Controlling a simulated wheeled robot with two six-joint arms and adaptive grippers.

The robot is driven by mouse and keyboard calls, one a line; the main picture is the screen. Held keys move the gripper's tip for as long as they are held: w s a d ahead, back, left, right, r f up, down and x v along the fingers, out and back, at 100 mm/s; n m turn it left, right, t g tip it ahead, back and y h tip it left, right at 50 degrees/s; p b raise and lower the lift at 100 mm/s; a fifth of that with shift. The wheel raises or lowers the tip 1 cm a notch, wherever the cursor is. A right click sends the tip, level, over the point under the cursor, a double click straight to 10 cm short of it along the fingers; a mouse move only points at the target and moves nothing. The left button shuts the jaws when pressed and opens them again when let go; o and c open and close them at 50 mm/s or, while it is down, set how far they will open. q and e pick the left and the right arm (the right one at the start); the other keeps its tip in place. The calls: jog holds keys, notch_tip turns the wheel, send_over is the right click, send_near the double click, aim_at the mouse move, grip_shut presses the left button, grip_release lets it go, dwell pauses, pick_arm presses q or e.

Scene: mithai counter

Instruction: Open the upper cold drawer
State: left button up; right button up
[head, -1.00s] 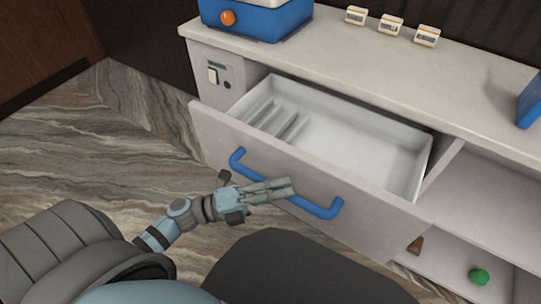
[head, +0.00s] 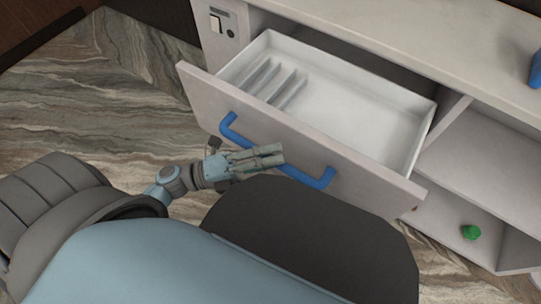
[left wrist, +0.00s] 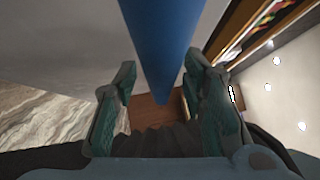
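The upper cold drawer (head: 215,95) is pulled out of the counter, its white inner tray (head: 350,118) showing with ribs on the left side. Its front has a blue bar handle (head: 318,181). My left gripper (head: 280,154) is at the middle of this handle, its fingers hiding part of the bar. In the left wrist view, the fingers of my left gripper (left wrist: 161,72) are apart, with the blue handle (left wrist: 163,40) between them. Narrow gaps show beside the bar, so it is not clamped. My right gripper is not in view.
The pale counter top (head: 440,45) runs above the drawer. Open shelves at the right hold a green item (head: 471,232). A blue object (head: 536,70) stands at the counter's right edge. Marbled floor (head: 100,100) is clear at the left.

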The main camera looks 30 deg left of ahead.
pick_arm(q)
jog(key=v, duration=1.2)
dwell(0.4)
